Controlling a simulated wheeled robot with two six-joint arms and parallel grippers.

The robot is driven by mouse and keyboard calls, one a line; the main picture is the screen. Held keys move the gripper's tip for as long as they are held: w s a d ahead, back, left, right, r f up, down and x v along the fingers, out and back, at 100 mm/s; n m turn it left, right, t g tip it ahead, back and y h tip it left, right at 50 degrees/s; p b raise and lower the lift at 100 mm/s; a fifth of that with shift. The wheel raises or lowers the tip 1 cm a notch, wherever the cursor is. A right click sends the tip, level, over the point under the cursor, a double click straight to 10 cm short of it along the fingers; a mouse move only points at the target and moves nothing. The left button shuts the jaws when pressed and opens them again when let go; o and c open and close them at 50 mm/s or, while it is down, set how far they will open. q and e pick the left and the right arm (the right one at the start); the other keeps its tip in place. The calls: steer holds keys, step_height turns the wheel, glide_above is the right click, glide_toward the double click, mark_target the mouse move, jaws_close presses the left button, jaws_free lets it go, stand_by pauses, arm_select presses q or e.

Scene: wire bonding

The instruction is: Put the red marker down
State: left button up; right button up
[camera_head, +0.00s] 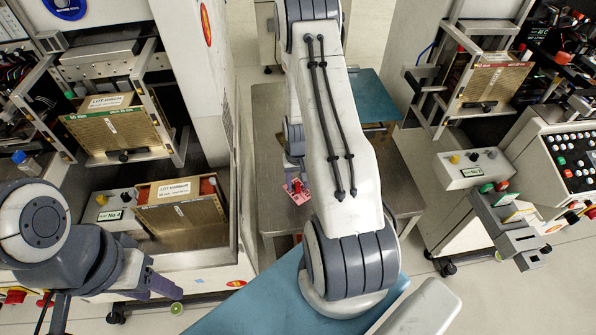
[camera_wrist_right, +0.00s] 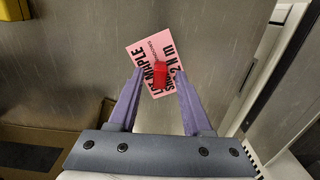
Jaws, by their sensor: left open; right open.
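The red marker (camera_wrist_right: 160,75) is a small red piece over a pink printed card (camera_wrist_right: 146,48) in the right wrist view. Both also show small in the head view, the marker (camera_head: 296,186) on the card (camera_head: 291,196), above a grey metal table top (camera_head: 268,150). My right gripper (camera_wrist_right: 158,84) is open, its two purple fingers on either side of the marker. I cannot tell whether a fingertip touches it. In the head view my right arm hides part of the table. My left gripper (camera_head: 163,286) is open and empty at the lower left.
Machines stand on both sides, with a gold lot box (camera_head: 120,130) in the left one and another (camera_head: 185,215) below it. A gold box (camera_head: 495,82) sits in the right machine. A blue surface (camera_head: 245,305) lies at the front. The grey table around the card looks clear.

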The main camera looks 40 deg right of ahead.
mark_target(297, 186)
step_height(297, 186, up, 11)
steer(key=shift+r, duration=0.2)
steer(key=s+a+r+n, duration=0.1)
steer(key=a+r+n, duration=0.3)
steer(key=a, duration=0.6)
steer(key=s+a+r+n, duration=0.1)
steer(key=a+r+n, duration=0.2)
steer(key=a+r, duration=0.55)
steer(key=s+a+r+n, duration=0.2)
steer(key=s+a+n, duration=0.1)
steer(key=s+a, duration=0.3)
steer(key=s+a+r+n+y, duration=0.1)
steer(key=s+a+r+n, duration=0.1)
steer(key=s+a, duration=0.4)
steer(key=s+n, duration=0.1)
steer(key=s, duration=0.2)
steer(key=shift+s+a+n, duration=0.2)
steer(key=shift+a+n, duration=0.1)
steer(key=shift+n, duration=0.1)
